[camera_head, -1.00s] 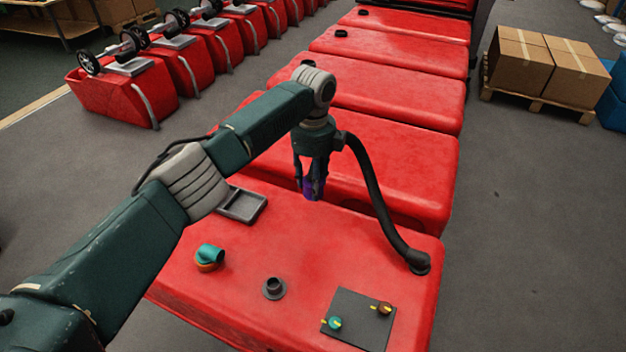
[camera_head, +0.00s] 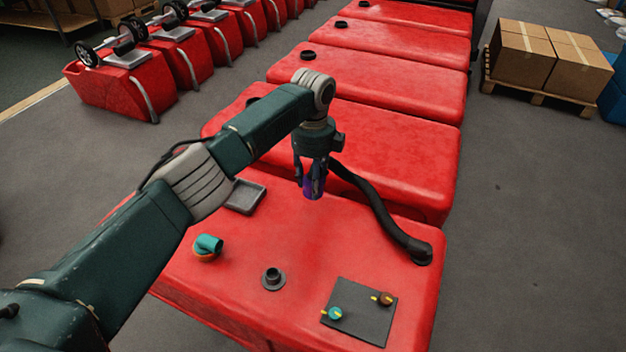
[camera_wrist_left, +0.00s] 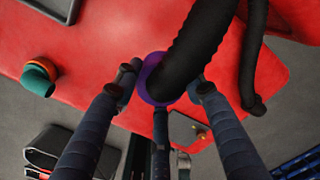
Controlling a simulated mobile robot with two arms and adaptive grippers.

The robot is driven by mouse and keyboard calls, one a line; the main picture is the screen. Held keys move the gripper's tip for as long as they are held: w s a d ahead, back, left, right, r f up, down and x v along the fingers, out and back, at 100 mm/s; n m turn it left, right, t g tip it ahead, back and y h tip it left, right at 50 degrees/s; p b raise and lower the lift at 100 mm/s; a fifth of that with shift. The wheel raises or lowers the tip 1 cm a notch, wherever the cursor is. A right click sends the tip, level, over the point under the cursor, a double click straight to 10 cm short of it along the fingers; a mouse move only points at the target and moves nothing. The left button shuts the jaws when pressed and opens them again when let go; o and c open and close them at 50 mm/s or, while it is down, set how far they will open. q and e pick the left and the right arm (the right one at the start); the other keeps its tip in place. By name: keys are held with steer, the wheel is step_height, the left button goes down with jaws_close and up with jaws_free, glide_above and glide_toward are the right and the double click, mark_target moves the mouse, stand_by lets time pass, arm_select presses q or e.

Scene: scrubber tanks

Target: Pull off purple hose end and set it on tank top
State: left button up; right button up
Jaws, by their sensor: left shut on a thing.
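My left gripper (camera_head: 313,190) is shut on the purple hose end (camera_head: 314,187), above the far part of the nearest red tank's top (camera_head: 225,285). The purple ring of the hose end also shows between the fingers in the left wrist view (camera_wrist_left: 153,84). The black hose (camera_head: 378,208) runs from behind the gripper down to a black base at the tank's right edge. A black round port (camera_head: 273,277) stands on the tank top, apart from the hose end. My right gripper is not in view.
On the tank top are a teal and orange elbow fitting (camera_head: 207,247), a grey tray (camera_head: 245,196) and a dark panel with two knobs (camera_head: 358,312). More red tanks (camera_head: 370,110) stand in a row behind. Boxes on a pallet (camera_head: 545,60) are at the right.

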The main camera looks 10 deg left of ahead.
arm_select(q)
steer(key=shift+f+b, duration=4.55)
steer(key=shift+f, duration=2)
steer(key=o, duration=1.8)
steer(key=shift+r, duration=0.15)
step_height(320, 180, up, 8)
steer(key=p, duration=0.6)
steer(key=shift+p, duration=0.4)
steer(key=shift+s+f, duration=0.1)
steer(key=shift+f, duration=0.1)
